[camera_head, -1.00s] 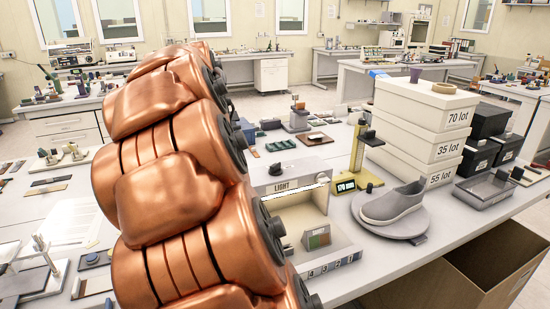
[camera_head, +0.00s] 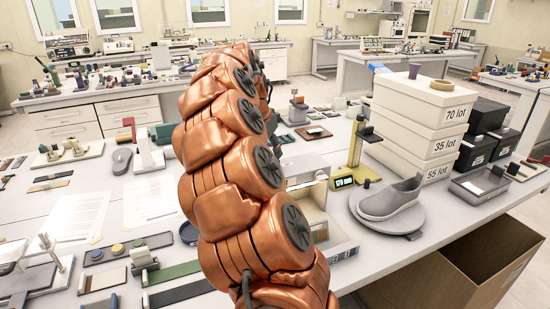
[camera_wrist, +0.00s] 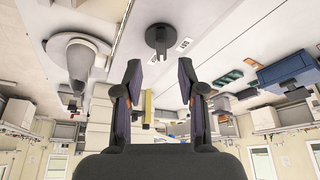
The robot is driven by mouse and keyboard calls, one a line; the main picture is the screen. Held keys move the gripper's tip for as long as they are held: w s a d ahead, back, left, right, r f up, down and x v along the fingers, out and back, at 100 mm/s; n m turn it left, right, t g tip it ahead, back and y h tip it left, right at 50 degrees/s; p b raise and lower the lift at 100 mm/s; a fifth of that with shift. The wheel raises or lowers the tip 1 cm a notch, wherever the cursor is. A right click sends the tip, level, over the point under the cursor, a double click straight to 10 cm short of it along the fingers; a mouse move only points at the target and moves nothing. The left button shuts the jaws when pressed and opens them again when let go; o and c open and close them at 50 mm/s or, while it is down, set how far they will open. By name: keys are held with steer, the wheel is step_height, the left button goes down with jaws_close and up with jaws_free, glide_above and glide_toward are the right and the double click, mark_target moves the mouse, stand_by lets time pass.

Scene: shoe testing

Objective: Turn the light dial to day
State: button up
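A dark round dial (camera_wrist: 158,38) with a raised grip bar sits on a pale surface at the top middle of the wrist view. Two small white labels are beside it, one at its lower right (camera_wrist: 184,45) and one just below it; I cannot read them surely. My gripper (camera_wrist: 159,74) is open and empty, its two fingers apart. In the picture the dial lies beyond the fingertips, between their lines, and is not touched. In the head view the light box (camera_head: 345,238) is partly covered by my copper-coloured arm. The dial and gripper cannot be made out there.
A grey shoe (camera_head: 392,199) stands on a round plate right of the light box. A yellow gauge (camera_head: 355,150) and stacked white boxes (camera_head: 412,140) stand behind. An open cardboard box (camera_head: 470,262) is at the front right. Small tools and papers cover the left bench.

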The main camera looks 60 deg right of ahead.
steer(key=shift+p+x, duration=0.65)
steer(key=shift+x, duration=1.85)
steer(key=shift+a, duration=0.1)
